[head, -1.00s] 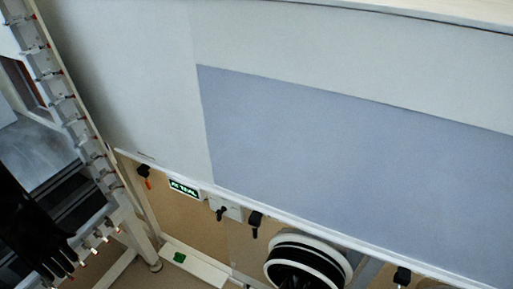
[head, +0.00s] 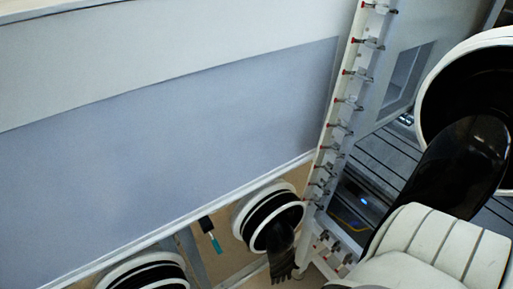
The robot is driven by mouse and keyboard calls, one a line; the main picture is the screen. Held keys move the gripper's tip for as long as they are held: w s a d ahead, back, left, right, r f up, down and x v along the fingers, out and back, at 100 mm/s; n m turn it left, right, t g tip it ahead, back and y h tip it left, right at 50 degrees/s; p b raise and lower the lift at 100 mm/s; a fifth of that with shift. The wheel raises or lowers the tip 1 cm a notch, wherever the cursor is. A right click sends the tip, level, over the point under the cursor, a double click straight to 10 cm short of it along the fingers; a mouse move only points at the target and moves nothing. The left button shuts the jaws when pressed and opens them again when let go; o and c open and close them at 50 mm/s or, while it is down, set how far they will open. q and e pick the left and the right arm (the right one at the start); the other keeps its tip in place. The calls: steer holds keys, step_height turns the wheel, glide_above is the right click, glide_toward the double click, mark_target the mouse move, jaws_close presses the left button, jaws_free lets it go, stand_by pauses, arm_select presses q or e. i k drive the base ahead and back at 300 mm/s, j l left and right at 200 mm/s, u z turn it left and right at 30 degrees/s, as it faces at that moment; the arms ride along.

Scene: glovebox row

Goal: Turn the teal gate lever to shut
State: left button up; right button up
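The teal gate lever (head: 215,243) shows in the head view, low and left of centre, just under the lower edge of the large grey-blue panel. It is a short teal handle on a black mount (head: 206,224) and points down and slightly right in the tilted picture. It stands between two round ports. Nothing touches it. Neither of my grippers can be made out in this view.
A round port (head: 245,213) with a black glove (head: 281,260) hanging from it is right of the lever. Another port (head: 124,275) is cut off at the bottom left. A post with red-tipped fittings (head: 337,120) rises at centre right. Large black and white parts fill the right edge.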

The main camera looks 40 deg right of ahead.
mark_target(216, 245)
steer(key=l+z, duration=0.1)
steer(key=z, duration=0.6)
